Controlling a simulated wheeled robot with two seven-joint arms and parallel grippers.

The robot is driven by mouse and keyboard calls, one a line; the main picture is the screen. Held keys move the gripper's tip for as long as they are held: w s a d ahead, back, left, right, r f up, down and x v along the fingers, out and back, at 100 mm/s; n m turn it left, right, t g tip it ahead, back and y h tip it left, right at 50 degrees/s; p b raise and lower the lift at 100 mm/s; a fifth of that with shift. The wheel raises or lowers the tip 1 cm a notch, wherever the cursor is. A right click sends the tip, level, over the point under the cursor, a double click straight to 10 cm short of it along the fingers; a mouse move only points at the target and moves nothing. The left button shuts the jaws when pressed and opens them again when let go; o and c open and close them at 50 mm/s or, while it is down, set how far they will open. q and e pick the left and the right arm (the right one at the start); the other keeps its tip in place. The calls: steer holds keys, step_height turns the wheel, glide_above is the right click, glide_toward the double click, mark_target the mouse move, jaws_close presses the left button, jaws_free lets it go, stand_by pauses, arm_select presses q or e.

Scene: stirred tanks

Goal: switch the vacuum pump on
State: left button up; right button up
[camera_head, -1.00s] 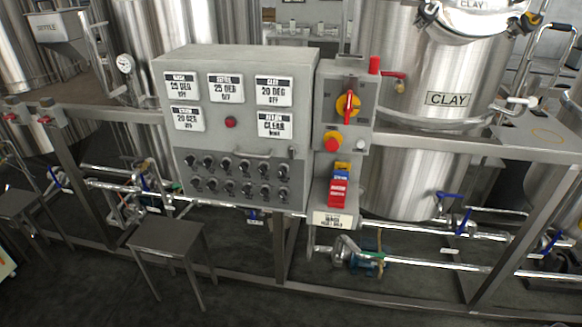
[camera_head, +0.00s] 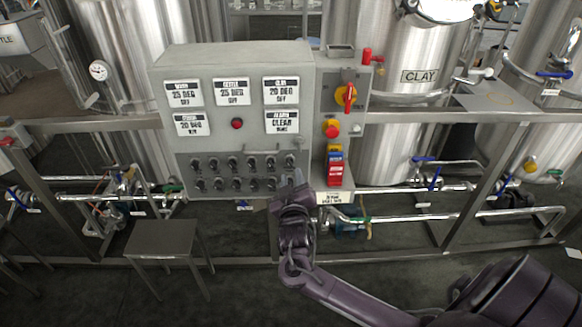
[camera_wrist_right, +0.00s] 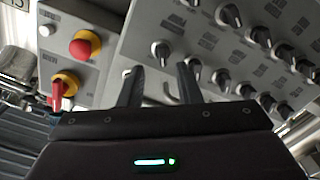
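A grey control panel (camera_head: 232,140) stands in the middle of the head view, with two rows of small dark rotary switches (camera_head: 232,162) on its lower half. The labels on these switches are too small to read, so I cannot tell which is for the vacuum pump. My right gripper (camera_head: 293,182) is in front of the panel's lower right corner and hides some switches. In the right wrist view its two dark fingers (camera_wrist_right: 160,82) are apart with nothing between them. A rotary switch (camera_wrist_right: 160,50) shows just past and between the fingertips. My left gripper is not in view.
A side box carries a red-and-yellow rotary switch (camera_head: 347,96) and a red button (camera_head: 332,128), close to my right gripper. A frame rail (camera_head: 430,116) runs across the front. A small stool (camera_head: 165,238) stands at lower left. Tanks stand behind.

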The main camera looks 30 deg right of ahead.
mark_target(290, 166)
steer(key=shift+x, duration=2.2)
steer(key=shift+w+a, duration=0.1)
steer(key=shift+a, duration=0.05)
jaws_close()
